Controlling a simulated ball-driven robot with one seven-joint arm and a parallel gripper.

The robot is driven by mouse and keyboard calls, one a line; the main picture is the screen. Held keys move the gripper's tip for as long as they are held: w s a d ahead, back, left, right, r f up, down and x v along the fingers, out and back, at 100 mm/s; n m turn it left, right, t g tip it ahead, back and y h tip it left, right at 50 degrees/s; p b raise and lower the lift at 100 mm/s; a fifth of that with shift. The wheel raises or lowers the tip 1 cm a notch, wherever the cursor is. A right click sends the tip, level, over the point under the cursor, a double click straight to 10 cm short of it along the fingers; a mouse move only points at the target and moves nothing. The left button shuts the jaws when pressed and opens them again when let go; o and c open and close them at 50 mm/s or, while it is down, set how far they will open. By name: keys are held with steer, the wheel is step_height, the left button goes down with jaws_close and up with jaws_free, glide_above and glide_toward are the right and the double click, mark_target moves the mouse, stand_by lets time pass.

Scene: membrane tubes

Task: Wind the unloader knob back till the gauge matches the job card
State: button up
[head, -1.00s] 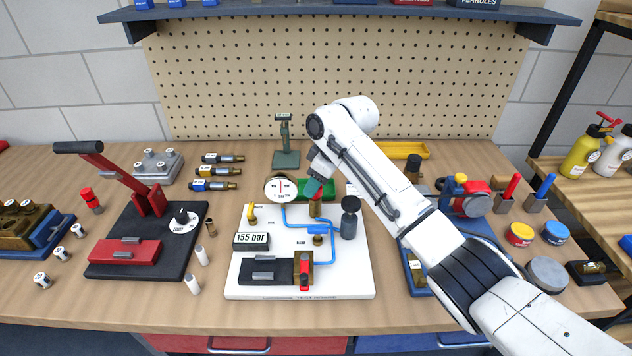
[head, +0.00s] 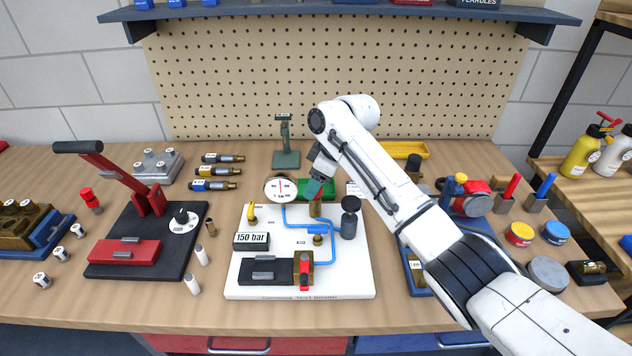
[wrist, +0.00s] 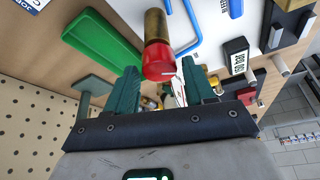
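My gripper (head: 314,188) is over the white test board (head: 240,283). In the wrist view its two teal fingers (wrist: 163,68) stand on either side of the red unloader knob (wrist: 158,62) on its brass body (wrist: 156,25). A thin gap seems to show on one side, so I cannot tell whether they press on it. In the head view the fingers hide the knob's top. The round gauge (head: 280,188) stands left of the gripper, its red needle near upright.
A green tray (wrist: 100,45) lies close behind the gripper. A dark cylinder (head: 349,220) stands on the board to the right, near my arm. Blue pipes (head: 333,243) and a yellow lever (head: 251,215) are on the board. A red-handled press (head: 125,250) stands at left.

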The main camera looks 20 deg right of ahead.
steer(key=shift+o, duration=0.8)
steer(key=b+v, duration=0.1)
steer(key=v, duration=0.9)
steer(key=shift+d+r, duration=0.15)
steer(key=shift+r, duration=0.2)
steer(key=shift+s, duration=0.1)
